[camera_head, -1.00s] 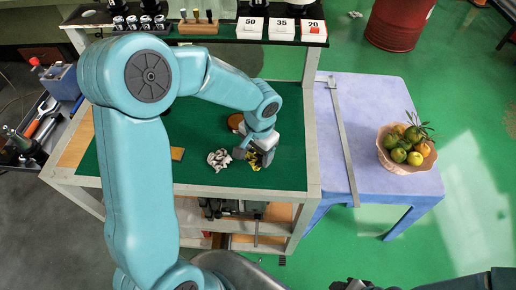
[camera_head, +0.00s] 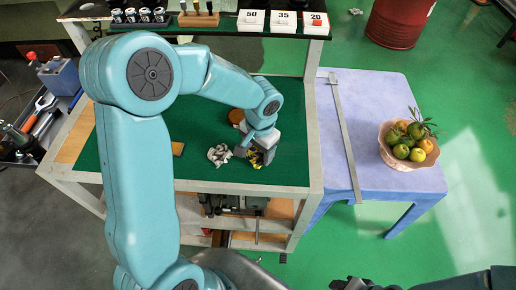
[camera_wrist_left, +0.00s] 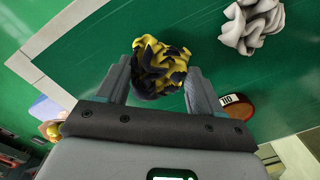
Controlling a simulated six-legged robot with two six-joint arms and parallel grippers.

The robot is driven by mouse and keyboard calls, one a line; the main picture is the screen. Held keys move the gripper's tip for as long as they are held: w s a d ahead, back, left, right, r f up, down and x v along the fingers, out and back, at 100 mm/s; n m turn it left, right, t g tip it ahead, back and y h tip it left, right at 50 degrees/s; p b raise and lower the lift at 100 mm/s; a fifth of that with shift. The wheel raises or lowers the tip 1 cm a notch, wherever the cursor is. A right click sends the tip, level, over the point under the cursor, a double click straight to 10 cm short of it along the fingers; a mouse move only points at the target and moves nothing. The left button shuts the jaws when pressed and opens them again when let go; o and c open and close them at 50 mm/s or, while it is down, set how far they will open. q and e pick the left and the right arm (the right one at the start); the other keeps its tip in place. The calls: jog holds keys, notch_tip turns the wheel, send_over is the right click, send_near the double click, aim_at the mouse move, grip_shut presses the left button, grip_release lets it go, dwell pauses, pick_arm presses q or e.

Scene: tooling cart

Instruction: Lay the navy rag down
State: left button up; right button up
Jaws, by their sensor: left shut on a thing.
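The navy rag (camera_wrist_left: 158,68), a crumpled cloth of yellow and dark folds, is between the fingers of my left gripper (camera_wrist_left: 160,85). The gripper is shut on it. In the head view the rag (camera_head: 257,160) shows only partly beneath the left gripper (camera_head: 252,154), over the front part of the green cart top (camera_head: 205,125). I cannot tell whether the rag touches the surface. A dark part of my right gripper (camera_head: 352,285) shows at the bottom edge; its fingers are not clear.
A crumpled white-grey rag (camera_head: 219,155) lies left of the gripper. A round brown thing (camera_head: 236,116) is behind it. Numbered boxes (camera_head: 283,22) stand on the back shelf. A blue table (camera_head: 375,95) with a fruit bowl (camera_head: 405,160) is at right.

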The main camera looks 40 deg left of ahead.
pick_arm(q)
jog(key=shift+f+b, duration=0.4)
jog(key=shift+f, duration=0.05)
dwell(0.3)
jog(key=o, duration=1.1)
jog(key=shift+s, duration=0.1)
jog(key=shift+r, duration=0.1)
jog(key=r, duration=1.6)
jog(key=shift+d+r, duration=0.1)
jog(key=shift+d, duration=0.25)
